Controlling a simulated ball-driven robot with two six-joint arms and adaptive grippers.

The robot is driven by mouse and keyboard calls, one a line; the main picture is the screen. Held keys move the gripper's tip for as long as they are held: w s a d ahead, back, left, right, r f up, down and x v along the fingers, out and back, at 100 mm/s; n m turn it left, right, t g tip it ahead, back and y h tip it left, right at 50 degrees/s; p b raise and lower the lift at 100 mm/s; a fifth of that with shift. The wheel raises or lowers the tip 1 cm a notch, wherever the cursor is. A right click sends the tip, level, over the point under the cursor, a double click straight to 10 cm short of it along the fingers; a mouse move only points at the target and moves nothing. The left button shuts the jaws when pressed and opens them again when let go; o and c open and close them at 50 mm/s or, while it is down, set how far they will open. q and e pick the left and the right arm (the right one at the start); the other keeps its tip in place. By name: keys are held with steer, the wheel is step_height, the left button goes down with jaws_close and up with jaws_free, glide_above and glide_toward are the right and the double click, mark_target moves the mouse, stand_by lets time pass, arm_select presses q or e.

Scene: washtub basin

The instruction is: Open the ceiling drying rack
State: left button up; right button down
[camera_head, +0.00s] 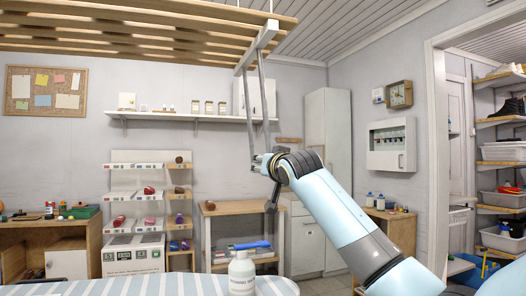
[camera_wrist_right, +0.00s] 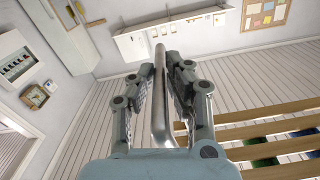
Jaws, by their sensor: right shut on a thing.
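The ceiling drying rack (camera_head: 150,30) hangs at the upper left in the head view, with wooden slats and a pale end bar (camera_head: 257,46). A grey metal pull handle (camera_head: 248,110) hangs down from that end bar as two thin rods. My right gripper (camera_head: 262,162) is at the handle's lower end. In the right wrist view the handle's rod (camera_wrist_right: 159,90) runs between the two fingers of the gripper (camera_wrist_right: 168,85), which are shut on it. Slats of the rack also show at the lower right there (camera_wrist_right: 275,132). My left gripper is in neither view.
A striped ironing-board-like surface (camera_head: 190,285) with a white bottle (camera_head: 242,272) lies in front below. A wall shelf (camera_head: 180,116) and a tall white cabinet (camera_head: 328,135) stand behind. A doorway opens at the right. The air around the handle looks clear.

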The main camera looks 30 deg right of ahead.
steer(key=shift+f+b, duration=0.5)
steer(key=shift+f, duration=1.55)
steer(key=c, duration=1.3)
jaws_free()
steer(key=shift+r, duration=0.1)
steer(key=shift+c, duration=0.2)
steer(key=v, duration=1.2)
